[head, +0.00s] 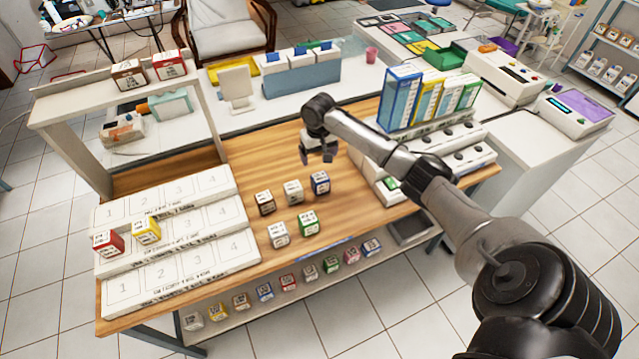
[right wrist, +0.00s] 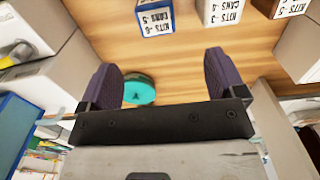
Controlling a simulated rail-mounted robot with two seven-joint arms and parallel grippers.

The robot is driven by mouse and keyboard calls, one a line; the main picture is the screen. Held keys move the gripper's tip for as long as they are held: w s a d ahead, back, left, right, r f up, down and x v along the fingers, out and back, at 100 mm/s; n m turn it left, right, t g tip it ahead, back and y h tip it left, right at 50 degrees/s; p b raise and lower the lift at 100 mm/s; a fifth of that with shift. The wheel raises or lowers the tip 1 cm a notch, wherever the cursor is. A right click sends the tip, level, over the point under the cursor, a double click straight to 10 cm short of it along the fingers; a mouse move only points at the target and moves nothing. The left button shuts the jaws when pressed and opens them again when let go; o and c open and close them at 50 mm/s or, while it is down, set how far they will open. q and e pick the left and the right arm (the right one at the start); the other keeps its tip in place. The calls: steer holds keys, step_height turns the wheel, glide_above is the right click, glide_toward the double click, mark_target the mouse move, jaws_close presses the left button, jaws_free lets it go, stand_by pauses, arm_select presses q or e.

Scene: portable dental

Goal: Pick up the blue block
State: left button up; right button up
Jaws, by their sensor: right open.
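The blue block (head: 320,183) stands on the wooden table, at the right end of the back row of loose blocks. It has a white label on its face. My right gripper (head: 318,156) is just behind and above it, apart from it. In the right wrist view the blue block (right wrist: 155,18) shows at the top edge, partly cut off, beyond the fingertips. There my right gripper (right wrist: 163,75) is open, with nothing held between its fingers. My left gripper is not in view.
A white block (head: 293,191), a brown block (head: 265,202), a green block (head: 308,222) and another white block (head: 279,235) stand close by. Numbered white step racks (head: 180,285) fill the table's left. A teal disc (right wrist: 139,89) lies near the left finger.

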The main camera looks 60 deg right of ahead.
glide_above(320, 177)
steer(key=f, duration=0.5)
steer(key=shift+a+f+b, duration=0.25)
steer(key=shift+f+b, duration=0.15)
steer(key=shift+s+d+f, duration=0.1)
steer(key=shift+f, duration=0.5)
step_height(320, 177, down, 4)
steer(key=shift+d+r+b, duration=0.1)
steer(key=shift+d+b, duration=0.05)
steer(key=shift+b, duration=0.5)
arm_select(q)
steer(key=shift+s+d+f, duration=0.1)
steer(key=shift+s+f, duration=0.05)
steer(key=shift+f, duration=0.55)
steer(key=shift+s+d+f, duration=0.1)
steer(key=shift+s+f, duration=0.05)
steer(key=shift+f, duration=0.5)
arm_select(e)
steer(key=shift+f, duration=0.6)
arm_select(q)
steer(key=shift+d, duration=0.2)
arm_select(e)
steer(key=c, duration=1)
